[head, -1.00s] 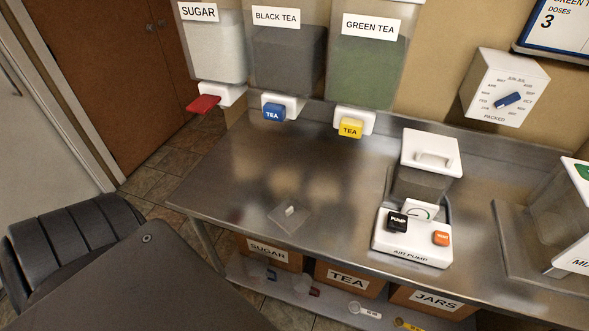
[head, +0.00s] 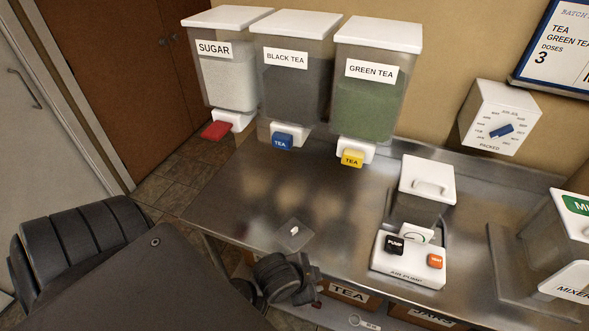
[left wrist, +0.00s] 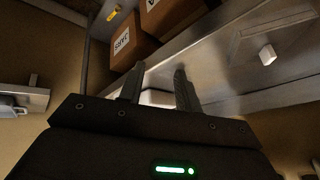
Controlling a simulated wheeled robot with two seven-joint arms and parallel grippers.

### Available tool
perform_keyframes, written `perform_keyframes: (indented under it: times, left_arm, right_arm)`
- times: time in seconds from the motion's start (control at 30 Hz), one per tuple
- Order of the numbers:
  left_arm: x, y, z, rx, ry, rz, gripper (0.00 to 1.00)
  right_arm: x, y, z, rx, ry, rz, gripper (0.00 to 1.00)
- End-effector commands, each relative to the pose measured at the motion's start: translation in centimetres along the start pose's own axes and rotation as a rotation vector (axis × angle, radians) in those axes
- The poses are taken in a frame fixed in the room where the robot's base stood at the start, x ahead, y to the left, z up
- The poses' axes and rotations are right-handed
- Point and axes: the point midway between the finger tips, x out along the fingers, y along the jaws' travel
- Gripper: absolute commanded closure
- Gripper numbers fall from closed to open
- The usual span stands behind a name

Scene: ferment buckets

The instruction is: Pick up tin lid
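The tin lid (head: 289,236), a flat greyish see-through square with a small white knob, lies on the metal bench near its front edge. In the left wrist view its white knob (left wrist: 267,54) shows at the upper right, on the bench top. My left gripper (head: 309,271) is at the bench's front edge, just in front of the lid and apart from it. In the left wrist view the two fingers (left wrist: 159,70) are spread with nothing held between them. My right gripper is in neither view.
Sugar (head: 230,80), black tea (head: 296,85) and green tea (head: 370,100) dispensers hang behind the bench. Labelled boxes (left wrist: 129,40) sit on the shelf below. The bench (head: 235,185) left of and behind the lid is clear.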

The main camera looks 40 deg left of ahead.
Motion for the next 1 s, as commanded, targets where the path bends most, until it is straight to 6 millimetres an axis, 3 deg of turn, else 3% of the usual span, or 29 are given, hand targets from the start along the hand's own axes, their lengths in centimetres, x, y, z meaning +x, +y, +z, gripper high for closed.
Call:
perform_keyframes:
  times: [0.03, 0.3, 0.43, 0.57, 0.7, 0.83, 1.0]
  left_arm:
    - [-0.1, -0.1, -2.3, 0.106, 0.059, -0.005, 0.66]
    - [-1.6, -0.2, -10.6, 0.78, 0.307, -0.06, 0.66]
    - [-2.6, -0.5, -12.4, 1.283, 0.388, -0.089, 0.66]
    - [-2.9, -3.1, -10.1, 1.806, 0.35, -0.064, 0.66]
    - [-3.6, -8.5, -5.5, 2.2, 0.207, 0.04, 0.66]
    - [-4.8, -13.1, -1.9, 2.401, 0.072, 0.157, 0.66]
    - [-6.1, -16.2, 0.7, 2.503, -0.024, 0.255, 0.66]
  right_arm:
    - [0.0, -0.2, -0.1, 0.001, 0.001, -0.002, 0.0]
    - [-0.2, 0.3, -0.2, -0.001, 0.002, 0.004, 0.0]
    - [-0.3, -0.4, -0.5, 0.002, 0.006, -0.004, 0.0]
    - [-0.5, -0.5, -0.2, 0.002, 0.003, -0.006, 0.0]
    - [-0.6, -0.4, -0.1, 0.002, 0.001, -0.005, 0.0]
    - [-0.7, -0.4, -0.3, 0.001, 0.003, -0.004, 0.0]
    - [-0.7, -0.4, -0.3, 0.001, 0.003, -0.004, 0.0]
